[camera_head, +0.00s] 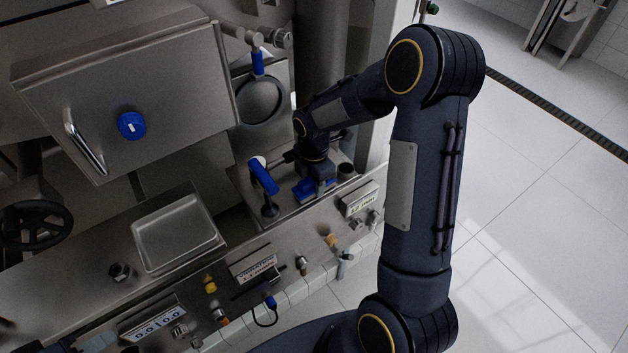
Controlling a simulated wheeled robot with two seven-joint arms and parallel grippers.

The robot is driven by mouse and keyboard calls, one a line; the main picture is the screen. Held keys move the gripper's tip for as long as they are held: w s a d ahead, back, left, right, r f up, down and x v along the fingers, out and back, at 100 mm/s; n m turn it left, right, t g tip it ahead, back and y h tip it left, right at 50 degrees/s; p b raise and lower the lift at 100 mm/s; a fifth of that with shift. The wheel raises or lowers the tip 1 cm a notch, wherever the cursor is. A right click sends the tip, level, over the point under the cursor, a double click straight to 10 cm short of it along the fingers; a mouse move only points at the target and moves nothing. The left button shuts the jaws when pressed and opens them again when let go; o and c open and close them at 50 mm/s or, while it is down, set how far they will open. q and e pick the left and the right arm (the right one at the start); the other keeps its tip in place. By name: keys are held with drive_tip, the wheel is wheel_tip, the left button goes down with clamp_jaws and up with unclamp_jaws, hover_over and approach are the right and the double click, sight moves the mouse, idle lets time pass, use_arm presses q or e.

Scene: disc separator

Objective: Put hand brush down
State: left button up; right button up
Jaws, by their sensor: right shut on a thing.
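My right arm reaches in from the right, and my right gripper (318,188) points down low over the steel counter near its right end. It is shut on the blue hand brush (303,189). The gripper hides much of the brush, and I cannot tell whether the brush touches the counter (283,213). My left gripper is not in view.
A blue-handled valve lever (263,176) stands close to the left of the brush. A shallow steel tray (178,232) sits farther left. A steel cabinet (180,80) with a blue knob hangs above. Labelled panels and small knobs line the counter's front.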

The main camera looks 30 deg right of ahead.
drive_tip(key=shift+f, duration=0.15)
drive_tip(key=o, duration=1)
